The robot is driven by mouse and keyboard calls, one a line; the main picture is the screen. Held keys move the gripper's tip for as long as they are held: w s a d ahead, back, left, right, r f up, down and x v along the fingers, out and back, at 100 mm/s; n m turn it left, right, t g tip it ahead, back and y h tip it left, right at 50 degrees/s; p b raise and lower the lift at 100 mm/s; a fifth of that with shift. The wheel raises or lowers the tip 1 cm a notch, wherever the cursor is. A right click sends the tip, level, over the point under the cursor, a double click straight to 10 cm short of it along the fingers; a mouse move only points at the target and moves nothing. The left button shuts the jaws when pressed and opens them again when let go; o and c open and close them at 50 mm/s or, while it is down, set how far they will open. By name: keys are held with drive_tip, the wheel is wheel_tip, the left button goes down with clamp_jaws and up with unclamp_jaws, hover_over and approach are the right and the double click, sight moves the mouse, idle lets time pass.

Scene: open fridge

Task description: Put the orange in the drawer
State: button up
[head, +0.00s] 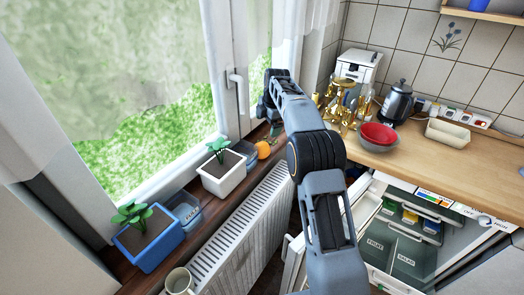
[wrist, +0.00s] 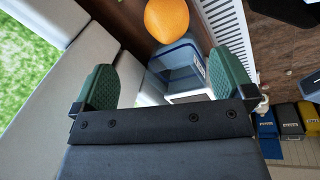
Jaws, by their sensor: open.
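The orange (head: 263,149) sits on the wooden window sill, beside a white-potted plant. In the wrist view the orange (wrist: 167,19) is at the top centre, beyond my fingertips. My gripper (wrist: 164,74) is open and empty, its two green pads wide apart. In the head view my gripper (head: 268,108) is small and partly hidden by my arm, over the sill beyond the orange. The fridge below the counter is open, with dark green drawers labelled FRUIT (head: 376,248) and SALAD (head: 407,255). My arm hides part of the fridge's left side.
A blue-grey container (wrist: 180,55) stands near the orange. The sill also holds a white pot (head: 222,178), a blue pot (head: 149,240) and a mug (head: 179,281). A radiator (head: 243,225) lies below. The counter holds a red bowl (head: 378,134) and kettle (head: 397,103).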

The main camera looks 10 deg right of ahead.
sight(265, 143)
drive_tip(key=f+n, duration=0.1)
drive_tip(key=f, duration=0.1)
drive_tip(key=f+n, duration=0.1)
drive_tip(key=f, duration=0.2)
drive_tip(key=a+f+n, duration=0.1)
drive_tip(key=f, duration=0.2)
drive_tip(key=shift+w+p, duration=0.35)
drive_tip(key=shift+w, duration=0.05)
drive_tip(key=shift+p+x, duration=1)
drive_tip(key=shift+x, duration=1.75)
drive_tip(key=shift+s+d, duration=0.1)
drive_tip(key=shift+d, duration=0.05)
drive_tip(key=shift+c, duration=0.3)
drive_tip(key=shift+r, duration=0.1)
drive_tip(key=c, duration=1)
